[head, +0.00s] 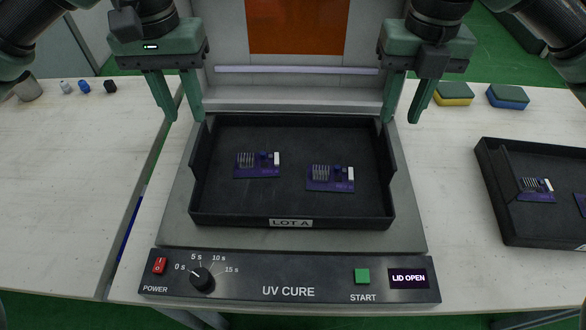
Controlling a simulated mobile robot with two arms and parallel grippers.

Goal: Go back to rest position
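My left gripper (186,119) is at the upper left, above the back left corner of the black tray (290,217), which is labelled LOT A. Its fingers are apart, with nothing between them. My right gripper (401,120) is at the upper right, above the tray's back right corner. Its fingers are also apart and empty. The tray sits on the bed of the UV cure machine (290,280) and holds two purple circuit boards, a left one (257,171) and a right one (331,184). The machine's display (408,279) reads LID OPEN.
A second black tray (510,230) with purple boards stands at the right. A yellow sponge (454,98) and a blue sponge (508,101) lie at the back right. Small blocks (84,87) and a grey cup (27,90) are at the back left. The left table is otherwise clear.

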